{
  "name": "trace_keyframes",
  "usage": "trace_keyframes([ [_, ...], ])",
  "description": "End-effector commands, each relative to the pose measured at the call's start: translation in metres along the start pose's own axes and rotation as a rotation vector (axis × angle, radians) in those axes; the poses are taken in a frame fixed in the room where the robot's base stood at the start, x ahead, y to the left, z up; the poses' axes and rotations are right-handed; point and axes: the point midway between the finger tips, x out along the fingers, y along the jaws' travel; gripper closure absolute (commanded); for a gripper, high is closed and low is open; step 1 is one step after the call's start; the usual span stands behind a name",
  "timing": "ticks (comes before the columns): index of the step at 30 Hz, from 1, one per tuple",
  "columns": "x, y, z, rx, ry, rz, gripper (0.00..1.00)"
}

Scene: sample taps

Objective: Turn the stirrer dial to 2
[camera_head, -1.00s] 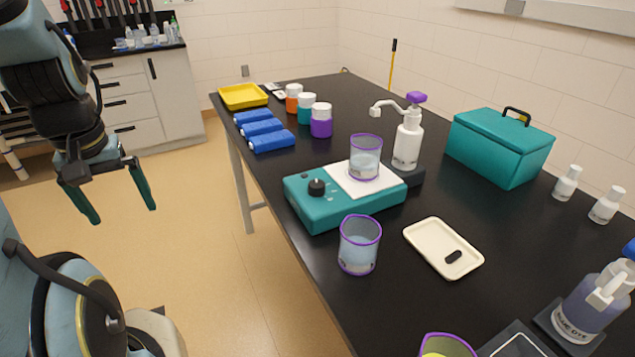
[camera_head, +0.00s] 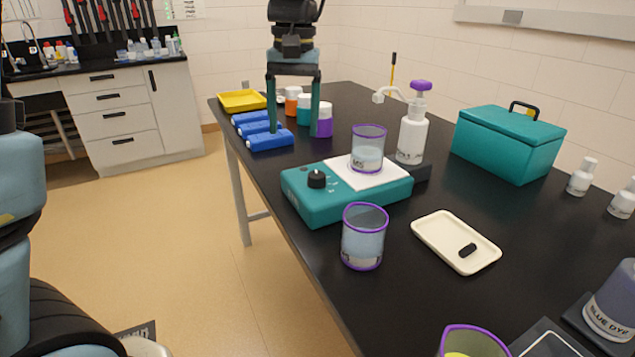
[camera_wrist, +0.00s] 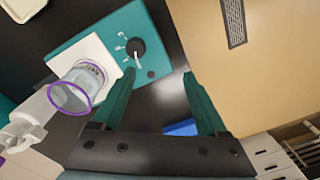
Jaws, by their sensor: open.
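The teal stirrer (camera_head: 335,207) sits near the left edge of the black table, with a white top plate. Its black dial (camera_head: 317,179) is on the left part of its top. In the wrist view the dial (camera_wrist: 135,48) shows a pale pointer line and small white marks beside it; the numbers are too small to read. A purple-rimmed beaker (camera_head: 367,150) with clear liquid stands on the plate. My gripper (camera_head: 293,132) is open, fingers pointing down, above the table behind the dial. In the wrist view the dial lies beyond the left fingertip, apart from it.
A second beaker (camera_head: 363,238) stands in front of the stirrer. A pump bottle (camera_head: 411,135) stands behind it. Blue rolls (camera_head: 268,140) and capped jars (camera_head: 325,122) are near my fingers. A cream tray (camera_head: 430,228) and teal box (camera_head: 508,145) lie to the right.

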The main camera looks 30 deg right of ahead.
Motion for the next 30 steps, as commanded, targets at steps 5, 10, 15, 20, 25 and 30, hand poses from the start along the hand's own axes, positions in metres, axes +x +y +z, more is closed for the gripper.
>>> trace_keyframes([
  [5, -0.009, 0.044, 0.003, 0.056, -0.007, -0.013, 0.24],
  [10, -0.003, 0.049, 0.004, 0.062, -0.012, -0.017, 0.24],
  [15, 0.023, 0.048, 0.005, 0.062, -0.014, -0.018, 0.24],
  [20, 0.054, 0.048, 0.005, 0.062, -0.014, -0.018, 0.24],
  [25, 0.080, 0.047, 0.005, 0.062, -0.013, -0.017, 0.24],
  [30, 0.093, 0.047, 0.005, 0.061, -0.010, -0.016, 0.24],
])
